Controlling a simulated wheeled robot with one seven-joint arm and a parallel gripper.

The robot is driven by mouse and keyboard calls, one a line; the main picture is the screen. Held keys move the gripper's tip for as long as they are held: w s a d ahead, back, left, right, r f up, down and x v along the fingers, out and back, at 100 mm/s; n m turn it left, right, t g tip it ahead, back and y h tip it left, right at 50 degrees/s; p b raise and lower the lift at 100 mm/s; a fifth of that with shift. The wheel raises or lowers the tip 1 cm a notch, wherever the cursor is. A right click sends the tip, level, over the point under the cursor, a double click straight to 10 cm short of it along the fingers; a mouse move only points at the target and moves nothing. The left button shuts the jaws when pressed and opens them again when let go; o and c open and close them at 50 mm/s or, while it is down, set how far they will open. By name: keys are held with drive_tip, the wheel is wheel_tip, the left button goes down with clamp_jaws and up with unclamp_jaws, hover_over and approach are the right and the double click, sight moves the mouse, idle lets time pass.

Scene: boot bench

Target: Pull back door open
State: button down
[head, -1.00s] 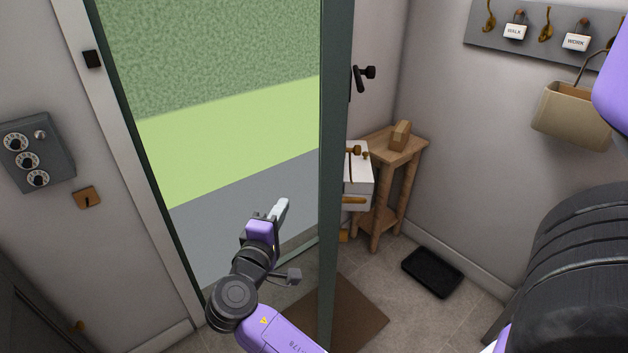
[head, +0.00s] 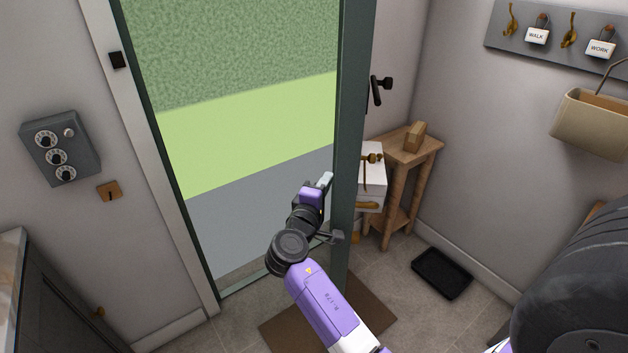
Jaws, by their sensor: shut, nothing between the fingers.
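The back door (head: 352,130) stands open into the room. I see it nearly edge-on as a tall dark green strip, with grass and a hedge showing through the doorway to its left. My gripper (head: 326,181) is shut and empty, at the left of the door in the picture, its tip close to the door's edge. I cannot tell whether it touches the door. A black handle (head: 380,88) shows just right of the door strip; I cannot tell whether it is fixed to the door. The door's broad faces are mostly hidden.
A brown mat (head: 370,307) lies on the floor below the door. A wooden stand (head: 399,205) and a white box (head: 371,178) are right of it, with a black tray (head: 441,273) on the floor. A dial box (head: 61,148) hangs on the left wall.

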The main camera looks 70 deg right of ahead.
drive_tip(key=shift+s+d, duration=0.1)
drive_tip(key=shift+s, duration=0.25)
drive_tip(key=shift+s, duration=0.1)
